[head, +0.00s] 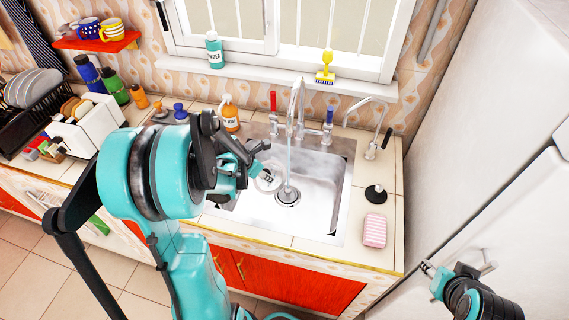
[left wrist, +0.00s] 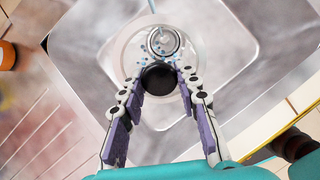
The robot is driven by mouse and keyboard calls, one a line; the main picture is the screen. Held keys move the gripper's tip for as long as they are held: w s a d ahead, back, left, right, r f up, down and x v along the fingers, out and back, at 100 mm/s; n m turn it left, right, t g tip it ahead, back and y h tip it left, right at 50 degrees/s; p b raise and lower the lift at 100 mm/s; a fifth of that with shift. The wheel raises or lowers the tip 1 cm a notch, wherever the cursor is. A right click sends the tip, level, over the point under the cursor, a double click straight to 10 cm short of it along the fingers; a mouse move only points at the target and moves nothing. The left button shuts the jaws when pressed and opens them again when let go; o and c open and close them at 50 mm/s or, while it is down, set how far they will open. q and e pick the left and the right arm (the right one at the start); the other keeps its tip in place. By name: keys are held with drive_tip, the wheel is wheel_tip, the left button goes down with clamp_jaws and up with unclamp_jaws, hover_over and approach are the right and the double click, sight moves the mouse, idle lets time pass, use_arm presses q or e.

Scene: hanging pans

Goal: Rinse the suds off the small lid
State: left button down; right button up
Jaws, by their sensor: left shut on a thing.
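The small lid (left wrist: 128,54) is a clear glass disc with a black knob (left wrist: 160,78). My left gripper (left wrist: 161,72) is shut on the knob and holds the lid over the sink. White and bluish specks of suds show around the knob. In the head view the lid (head: 267,181) is partly hidden by my left gripper (head: 262,170), left of the thin water stream (head: 289,160). The stream falls from the faucet (head: 297,97) towards the drain (head: 288,196). My right gripper (head: 430,268) is at the lower right, away from the sink; its finger opening is unclear.
The metal sink (head: 322,180) is open on its right side. A pink striped block (head: 374,230) and a dark round object (head: 375,194) lie on the right counter. An orange bottle (head: 230,115) stands behind the sink. A white cabinet or fridge (head: 480,180) borders the right.

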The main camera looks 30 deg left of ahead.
use_arm(q)
drive_tip(key=s+a+r+p, duration=0.1)
drive_tip(key=s+r+p, duration=0.2)
drive_tip(key=s+r, duration=0.1)
drive_tip(key=shift+s, duration=0.45)
drive_tip(key=shift+a, duration=0.1)
